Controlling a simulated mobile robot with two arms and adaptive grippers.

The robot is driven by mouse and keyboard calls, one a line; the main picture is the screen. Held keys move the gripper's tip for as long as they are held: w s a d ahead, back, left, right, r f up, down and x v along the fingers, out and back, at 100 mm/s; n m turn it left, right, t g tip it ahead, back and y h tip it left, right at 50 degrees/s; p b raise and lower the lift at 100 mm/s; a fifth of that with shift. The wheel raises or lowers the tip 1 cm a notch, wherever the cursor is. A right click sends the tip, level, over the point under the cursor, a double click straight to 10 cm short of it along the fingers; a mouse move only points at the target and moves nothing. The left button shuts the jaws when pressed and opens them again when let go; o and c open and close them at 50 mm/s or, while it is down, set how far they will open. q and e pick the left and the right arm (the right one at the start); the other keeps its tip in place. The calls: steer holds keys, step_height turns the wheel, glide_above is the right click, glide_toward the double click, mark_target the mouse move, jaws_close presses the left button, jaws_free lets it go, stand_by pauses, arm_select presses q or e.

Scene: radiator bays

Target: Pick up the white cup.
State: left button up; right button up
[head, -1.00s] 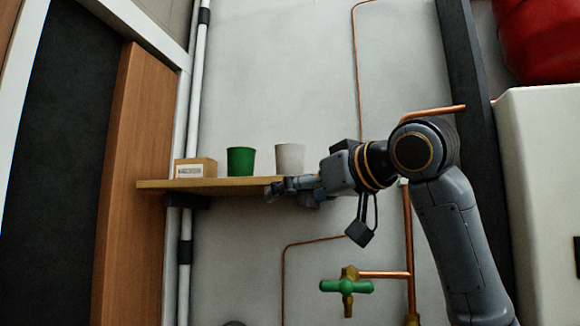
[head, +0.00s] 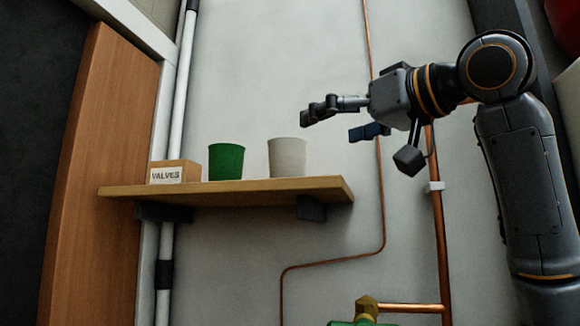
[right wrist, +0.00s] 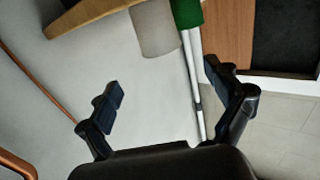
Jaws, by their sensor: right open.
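The white cup (head: 288,157) stands upright near the right end of a wooden shelf (head: 240,192), to the right of a green cup (head: 226,162). In the right wrist view the white cup (right wrist: 155,28) is beyond the fingertips, beside the green cup (right wrist: 187,12). My right gripper (head: 338,123) is open and empty, above the shelf and to the right of the white cup, apart from it. Both fingers of the right gripper (right wrist: 167,96) show spread in the right wrist view. My left gripper is not in view.
A small cardboard box labelled VALVES (head: 173,172) sits at the shelf's left end. Copper pipes (head: 437,230) run along the wall to the right. A green-handled valve (head: 362,312) is low in the picture. The wall above the cups is clear.

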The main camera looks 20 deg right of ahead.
mark_target(290, 142)
steer(key=w+a, duration=0.1)
steer(key=w+a+p, duration=0.1)
steer(key=shift+w+r, duration=0.3)
steer(key=shift+p+x, duration=0.5)
steer(key=shift+x, duration=0.75)
steer(key=shift+w+d+f, duration=0.15)
steer(key=shift+w+f, duration=0.1)
steer(key=shift+w, duration=0.15)
steer(key=p+x, duration=0.3)
steer(key=x, duration=0.1)
steer(key=shift+w+f, duration=0.15)
steer(key=shift+w, duration=0.4)
steer(key=shift+s, duration=0.2)
steer(key=c, duration=0.7)
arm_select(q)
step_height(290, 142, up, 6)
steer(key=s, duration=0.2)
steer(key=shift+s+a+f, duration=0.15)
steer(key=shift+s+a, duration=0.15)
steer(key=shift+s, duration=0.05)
arm_select(e)
steer(key=c, duration=0.4)
